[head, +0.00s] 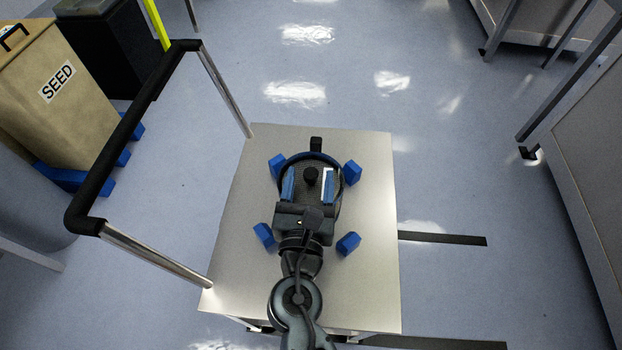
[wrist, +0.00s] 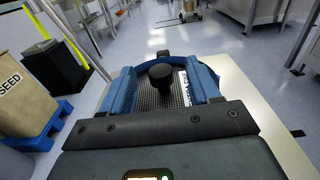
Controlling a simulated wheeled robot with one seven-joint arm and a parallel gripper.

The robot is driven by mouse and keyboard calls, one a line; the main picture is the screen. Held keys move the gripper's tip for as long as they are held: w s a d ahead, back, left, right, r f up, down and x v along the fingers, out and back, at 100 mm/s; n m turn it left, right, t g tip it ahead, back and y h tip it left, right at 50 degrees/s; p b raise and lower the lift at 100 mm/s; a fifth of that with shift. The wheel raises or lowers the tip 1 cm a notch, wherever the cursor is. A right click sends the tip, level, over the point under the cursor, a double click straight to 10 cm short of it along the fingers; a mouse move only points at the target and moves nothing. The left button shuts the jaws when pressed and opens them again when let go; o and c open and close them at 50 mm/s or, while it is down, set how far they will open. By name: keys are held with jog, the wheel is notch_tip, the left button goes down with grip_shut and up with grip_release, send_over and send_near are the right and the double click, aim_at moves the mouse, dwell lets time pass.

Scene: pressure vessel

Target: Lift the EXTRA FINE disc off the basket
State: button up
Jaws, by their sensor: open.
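The EXTRA FINE disc (head: 314,190) is a grey mesh disc with a black knob (head: 311,175) at its middle. Its white label, partly hidden, shows in the wrist view (wrist: 185,88). It lies in the dark round rim of the basket (head: 315,156) on a metal cart top. My gripper (head: 309,178) is open over the disc, one blue finger on each side of the knob. In the wrist view, the knob (wrist: 161,76) stands between my fingers with a gap on both sides. My gripper hides the near part of the disc and basket. The fingertips' exact height is unclear.
Several blue blocks (head: 353,172) surround the basket on the cart top (head: 365,270). A black and silver handle (head: 125,140) rises at the cart's left. A tan SEED bin (head: 55,95) stands left, and steel benches (head: 590,150) stand right.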

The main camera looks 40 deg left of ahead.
grip_shut()
dwell(0.6)
